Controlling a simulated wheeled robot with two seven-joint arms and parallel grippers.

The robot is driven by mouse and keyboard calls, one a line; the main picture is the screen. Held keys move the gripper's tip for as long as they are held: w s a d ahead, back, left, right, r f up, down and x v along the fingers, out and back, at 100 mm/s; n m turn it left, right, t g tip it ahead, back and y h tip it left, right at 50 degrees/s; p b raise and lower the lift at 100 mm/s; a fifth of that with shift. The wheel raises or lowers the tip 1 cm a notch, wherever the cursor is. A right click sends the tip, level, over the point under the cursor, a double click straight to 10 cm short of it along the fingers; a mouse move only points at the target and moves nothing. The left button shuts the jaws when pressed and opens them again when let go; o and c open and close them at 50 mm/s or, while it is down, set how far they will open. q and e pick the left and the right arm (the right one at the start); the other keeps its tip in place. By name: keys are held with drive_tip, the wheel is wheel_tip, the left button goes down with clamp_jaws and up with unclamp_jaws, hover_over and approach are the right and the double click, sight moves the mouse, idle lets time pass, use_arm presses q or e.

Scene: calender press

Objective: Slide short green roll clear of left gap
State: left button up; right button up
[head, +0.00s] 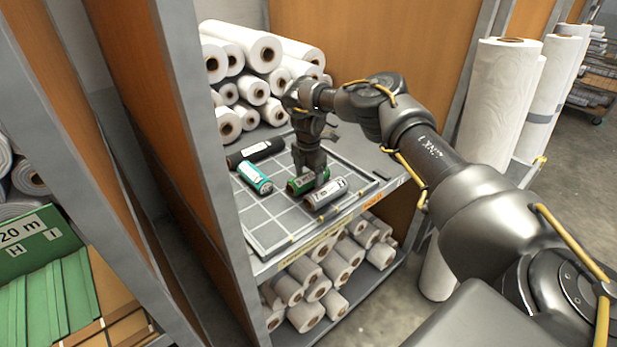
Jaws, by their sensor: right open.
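A short green roll (296,187) lies on the gridded tray (268,216) on the shelf, partly hidden by my right gripper (309,176). The gripper points down over it with its fingers at the roll; I cannot tell whether they touch it. The right gripper is open. A grey roll with a white label (325,194) lies just in front of the green roll, close to it. A teal roll with a white label (255,178) lies to the left, apart from the gripper. My left gripper is not in view.
A black roll (255,152) lies at the tray's back left. White rolls (248,50) are stacked behind, and more (318,270) lie on the shelf below. A wooden upright panel (180,120) stands at the left. The tray's front left squares are clear.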

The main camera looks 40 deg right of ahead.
sight(309, 174)
wheel_tip(309, 174, up, 11)
drive_tip(key=shift+f+b, duration=0.15)
drive_tip(key=shift+b, duration=0.45)
drive_tip(key=shift+s+f, duration=0.1)
